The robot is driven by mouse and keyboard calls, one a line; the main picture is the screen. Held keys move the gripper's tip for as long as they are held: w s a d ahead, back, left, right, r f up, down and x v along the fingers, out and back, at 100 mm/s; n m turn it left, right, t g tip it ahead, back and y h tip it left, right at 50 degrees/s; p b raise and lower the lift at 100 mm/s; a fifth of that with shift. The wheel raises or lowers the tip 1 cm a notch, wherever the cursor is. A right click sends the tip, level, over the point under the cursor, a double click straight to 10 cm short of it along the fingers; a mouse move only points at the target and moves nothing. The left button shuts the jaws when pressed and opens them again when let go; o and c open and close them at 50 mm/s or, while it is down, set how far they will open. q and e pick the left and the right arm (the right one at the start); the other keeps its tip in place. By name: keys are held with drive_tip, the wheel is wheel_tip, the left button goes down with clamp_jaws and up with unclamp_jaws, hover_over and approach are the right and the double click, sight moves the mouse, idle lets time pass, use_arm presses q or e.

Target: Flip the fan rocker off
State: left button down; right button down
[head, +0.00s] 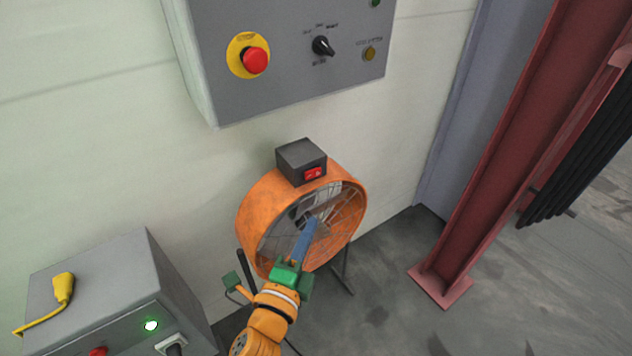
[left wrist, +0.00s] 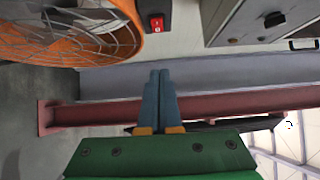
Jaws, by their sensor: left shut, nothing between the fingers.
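The orange drum fan (head: 262,208) stands on the floor by the wall, with a wire grille over its front. A dark box (head: 298,158) sits on top of it and carries the red fan rocker (head: 313,173). The rocker also shows in the left wrist view (left wrist: 156,23), near the top, with a small white mark. My left gripper (head: 311,222) is shut and empty, its blue fingers together. In the head view it overlaps the grille, below the rocker. In the left wrist view the fingertips (left wrist: 159,73) are apart from the rocker. My right gripper is not in view.
A grey wall panel (head: 290,70) with a red emergency button (head: 255,60) and a black selector (head: 323,46) hangs above the fan. A grey box (head: 120,285) with a yellow plug (head: 63,288) is at lower left. A red steel column (head: 500,160) stands at right.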

sight(313, 174)
use_arm(q)
drive_tip(key=x, duration=0.4)
drive_tip(key=a+x, duration=0.1)
drive_tip(key=x, duration=0.3)
drive_tip(key=a+x, duration=0.1)
drive_tip(key=x, duration=0.3)
drive_tip(key=shift+w+f, duration=0.1)
drive_tip(key=shift+w, duration=0.25)
drive_tip(key=shift+w+a, duration=0.35)
drive_tip(key=shift+w, duration=0.05)
drive_tip(key=shift+w, duration=0.1)
